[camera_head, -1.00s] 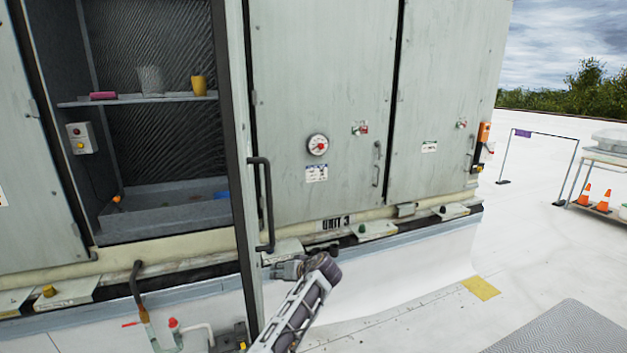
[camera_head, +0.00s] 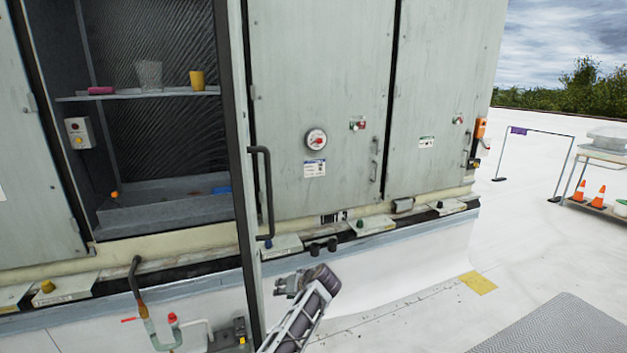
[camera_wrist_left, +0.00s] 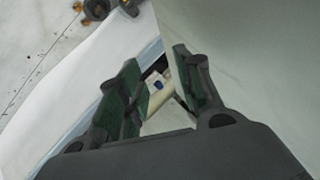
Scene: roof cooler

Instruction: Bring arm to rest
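My left arm comes up from the bottom middle of the head view, in front of the unit's lower skirt. My left gripper (camera_head: 284,284) is at its end, small and partly unclear, just right of the open door's edge (camera_head: 246,230) and below the door's dark handle (camera_head: 265,195). In the left wrist view my left gripper (camera_wrist_left: 162,88) has its two fingers apart, with nothing held between them. A pale panel (camera_wrist_left: 240,60) fills the right side. My right gripper is in neither view.
The open cabinet holds a shelf (camera_head: 130,97) with a yellow cup (camera_head: 197,80), a clear cup (camera_head: 149,75) and a pink item (camera_head: 101,90). Pipes and a valve (camera_head: 160,335) stand at the lower left. The roof floor at right is open, with a table and cones (camera_head: 598,196) farther off.

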